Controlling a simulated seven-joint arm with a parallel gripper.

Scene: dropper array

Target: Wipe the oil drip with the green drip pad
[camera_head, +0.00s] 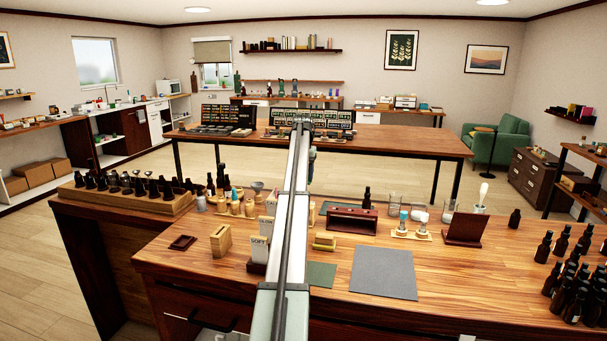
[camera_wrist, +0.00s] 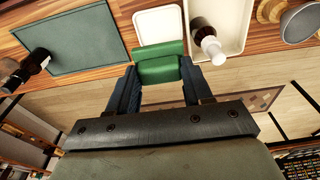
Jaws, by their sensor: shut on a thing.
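My gripper (camera_wrist: 159,78) is shut on the green drip pad (camera_wrist: 160,66), a small green block between its two dark fingers in the wrist view. The pad's far edge overlaps the near edge of a small white tray (camera_wrist: 158,24) in the picture; I cannot tell whether they touch. In the head view my arm stretches away over the bench, and I cannot make out the gripper or the held pad there. I cannot make out the oil drip in either view.
In the wrist view, a grey-green mat (camera_wrist: 75,38) lies left, with a dark bottle (camera_wrist: 38,62) at its edge. A cream tray (camera_wrist: 232,40) with a white-capped bottle (camera_wrist: 208,42) and a funnel (camera_wrist: 300,22) are right. The bench (camera_head: 445,280) holds a grey mat (camera_head: 384,272) and several bottles.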

